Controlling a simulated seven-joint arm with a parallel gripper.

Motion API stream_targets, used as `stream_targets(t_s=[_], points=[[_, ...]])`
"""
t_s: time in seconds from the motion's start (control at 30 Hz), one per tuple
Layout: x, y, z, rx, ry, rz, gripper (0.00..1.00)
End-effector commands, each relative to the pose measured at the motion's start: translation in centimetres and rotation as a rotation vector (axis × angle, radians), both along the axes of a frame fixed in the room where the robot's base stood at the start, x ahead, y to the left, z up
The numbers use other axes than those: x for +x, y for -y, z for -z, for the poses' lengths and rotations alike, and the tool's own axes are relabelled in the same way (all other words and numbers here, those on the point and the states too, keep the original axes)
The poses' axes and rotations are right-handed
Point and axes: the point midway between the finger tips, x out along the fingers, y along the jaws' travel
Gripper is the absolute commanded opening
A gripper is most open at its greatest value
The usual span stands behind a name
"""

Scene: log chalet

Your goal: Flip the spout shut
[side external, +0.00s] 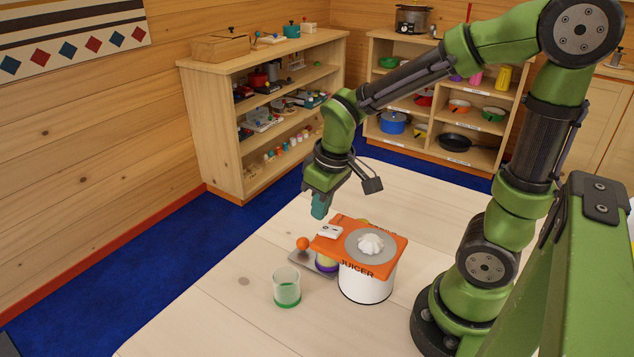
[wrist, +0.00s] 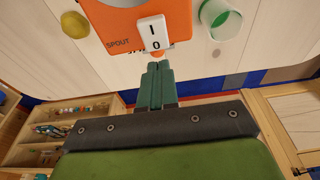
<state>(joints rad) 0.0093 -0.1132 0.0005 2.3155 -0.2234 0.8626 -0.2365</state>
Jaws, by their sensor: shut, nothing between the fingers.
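The juicer has a white round body (side external: 366,286), an orange top plate (side external: 330,246) and a grey dish with a white ribbed cone (side external: 370,243). A white rocker marked I and O (wrist: 154,32) sits on the plate beside the word SPOUT; it also shows in the side view (side external: 329,231). An orange ball (side external: 303,243) stands at the plate's left end above a grey flat piece (side external: 303,258). My gripper (side external: 318,213) is shut and empty, above and behind the plate's left end. In the wrist view its teal fingertips (wrist: 159,66) appear just below the rocker; contact cannot be told.
A clear cup with a green bottom (side external: 287,287) stands left of the juicer. A purple and yellow item (side external: 326,262) is partly hidden beside the white body. A yellow round thing (wrist: 75,24) lies on the pale wooden table (side external: 220,310). Shelves stand beyond the table.

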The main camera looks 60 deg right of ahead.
Motion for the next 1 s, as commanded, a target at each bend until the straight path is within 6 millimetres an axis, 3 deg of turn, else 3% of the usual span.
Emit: stream_targets(t_s=[0.4, 0.87, 1.0], points=[[0.1, 0.0, -4.1, 0.0, 0.005, -0.001, 0.0], [0.1, -0.1, -4.5, 0.009, 0.006, 0.027, 0.0], [-1.4, -1.1, -5.2, 0.091, 0.074, 0.142, 0.0]])
